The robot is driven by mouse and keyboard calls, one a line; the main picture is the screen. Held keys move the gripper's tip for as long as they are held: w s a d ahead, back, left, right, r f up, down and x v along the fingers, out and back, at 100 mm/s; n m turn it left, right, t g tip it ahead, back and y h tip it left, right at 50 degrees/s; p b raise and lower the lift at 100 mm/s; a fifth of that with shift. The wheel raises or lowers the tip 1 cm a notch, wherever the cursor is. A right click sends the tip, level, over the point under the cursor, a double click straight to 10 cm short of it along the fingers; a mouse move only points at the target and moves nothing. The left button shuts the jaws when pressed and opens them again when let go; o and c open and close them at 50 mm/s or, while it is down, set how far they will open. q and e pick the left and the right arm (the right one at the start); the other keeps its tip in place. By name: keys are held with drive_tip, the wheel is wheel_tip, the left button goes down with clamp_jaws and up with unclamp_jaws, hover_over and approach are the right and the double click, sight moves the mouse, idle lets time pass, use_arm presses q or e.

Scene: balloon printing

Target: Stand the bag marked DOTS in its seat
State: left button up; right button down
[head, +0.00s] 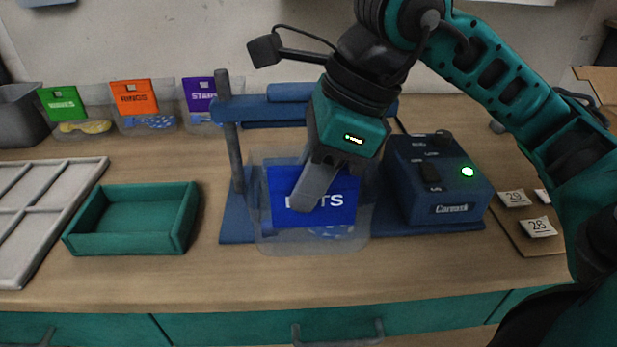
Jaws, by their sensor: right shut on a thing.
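The bag marked DOTS (343,213) is a clear bag with a blue label, upright in front of the blue press frame (235,222). Blue bits show through its lower part. My right gripper (306,205) reaches down from above and is shut on the bag, with a finger across the front of the label and covering part of its lettering. The other finger is hidden. I cannot tell whether the bag's bottom touches the blue base. My left gripper is not in view.
A blue control box (438,185) with a green light stands right of the bag. An empty green tray (140,220) and a grey divided tray (40,205) lie left. Bags with green (62,102), orange (134,97) and purple (200,93) labels stand behind. Numbered cards (538,227) lie right.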

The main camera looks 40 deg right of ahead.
drive_tip(key=f, duration=0.1)
drive_tip(key=f+b, duration=0.1)
drive_tip(key=w+f+b, duration=0.1)
drive_tip(key=shift+d+f, duration=0.2)
drive_tip(key=shift+d, duration=0.1)
drive_tip(key=shift+w+d, duration=0.35)
drive_tip(key=shift+w, duration=0.25)
drive_tip(key=shift+w+d, duration=0.6)
drive_tip(key=shift+w, duration=0.3)
drive_tip(key=shift+w+d, duration=0.35)
drive_tip(key=shift+w, duration=0.3)
drive_tip(key=shift+w+d+f, duration=0.1)
drive_tip(key=shift+w+d, duration=0.25)
drive_tip(key=shift+w, duration=0.25)
drive_tip(key=shift+w+d+f, duration=0.1)
drive_tip(key=shift+w+d, duration=0.25)
drive_tip(key=shift+w, duration=0.2)
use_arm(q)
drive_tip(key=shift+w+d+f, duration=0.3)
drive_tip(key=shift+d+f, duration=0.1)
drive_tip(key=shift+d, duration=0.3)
use_arm(e)
drive_tip(key=shift+w+d+f, duration=0.1)
drive_tip(key=shift+w+d, duration=0.2)
drive_tip(key=shift+w, duration=0.15)
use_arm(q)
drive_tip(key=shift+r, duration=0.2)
